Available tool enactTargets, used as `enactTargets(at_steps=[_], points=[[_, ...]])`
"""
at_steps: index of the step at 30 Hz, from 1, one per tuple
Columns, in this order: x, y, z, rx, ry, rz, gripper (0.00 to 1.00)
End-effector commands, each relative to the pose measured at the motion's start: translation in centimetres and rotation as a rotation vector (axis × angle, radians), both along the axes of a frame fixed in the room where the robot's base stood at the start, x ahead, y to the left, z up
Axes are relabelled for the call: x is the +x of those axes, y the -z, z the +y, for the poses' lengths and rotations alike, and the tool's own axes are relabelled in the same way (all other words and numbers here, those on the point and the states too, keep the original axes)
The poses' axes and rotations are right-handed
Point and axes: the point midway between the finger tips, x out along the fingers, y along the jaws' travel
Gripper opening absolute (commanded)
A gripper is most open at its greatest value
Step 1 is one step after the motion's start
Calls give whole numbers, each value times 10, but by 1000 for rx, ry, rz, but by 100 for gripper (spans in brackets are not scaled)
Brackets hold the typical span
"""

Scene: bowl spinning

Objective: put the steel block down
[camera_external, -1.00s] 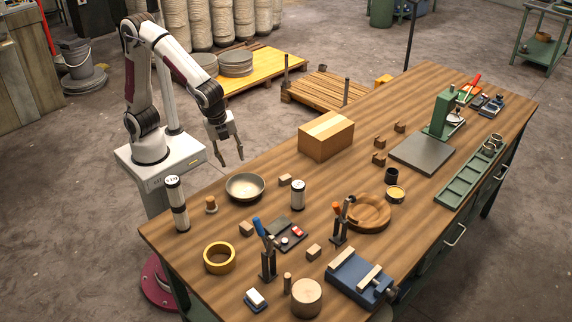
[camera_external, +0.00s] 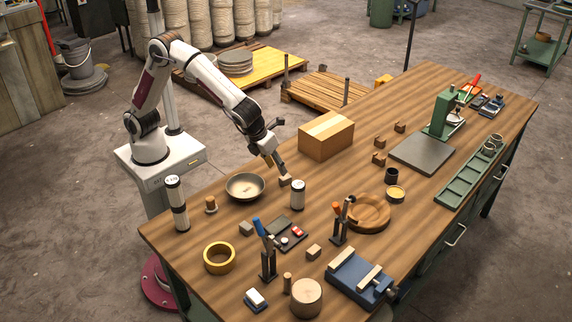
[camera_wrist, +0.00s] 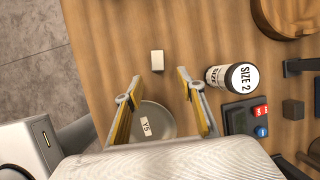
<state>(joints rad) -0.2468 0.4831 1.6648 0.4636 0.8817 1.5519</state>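My gripper (camera_external: 278,168) is over the table beside the shallow metal bowl (camera_external: 245,187). In the wrist view its two fingers (camera_wrist: 158,78) are spread apart with nothing held between them. A small pale block (camera_external: 285,181) sits on the table just below the fingertips; in the wrist view the pale block (camera_wrist: 157,61) shows just beyond and between them. I cannot tell which block is steel.
A labelled can (camera_external: 298,194) stands close to the right of the pale block. A cardboard box (camera_external: 326,136) stands behind. Bare tabletop lies between box and can.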

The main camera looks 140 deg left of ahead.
Motion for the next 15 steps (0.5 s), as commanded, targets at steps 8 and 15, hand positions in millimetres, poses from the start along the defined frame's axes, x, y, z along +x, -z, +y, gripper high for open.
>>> enactTargets(at_steps=[8,15], points=[[0,0,1,15,144,58,39],[0,0,1,15,153,62,39]])
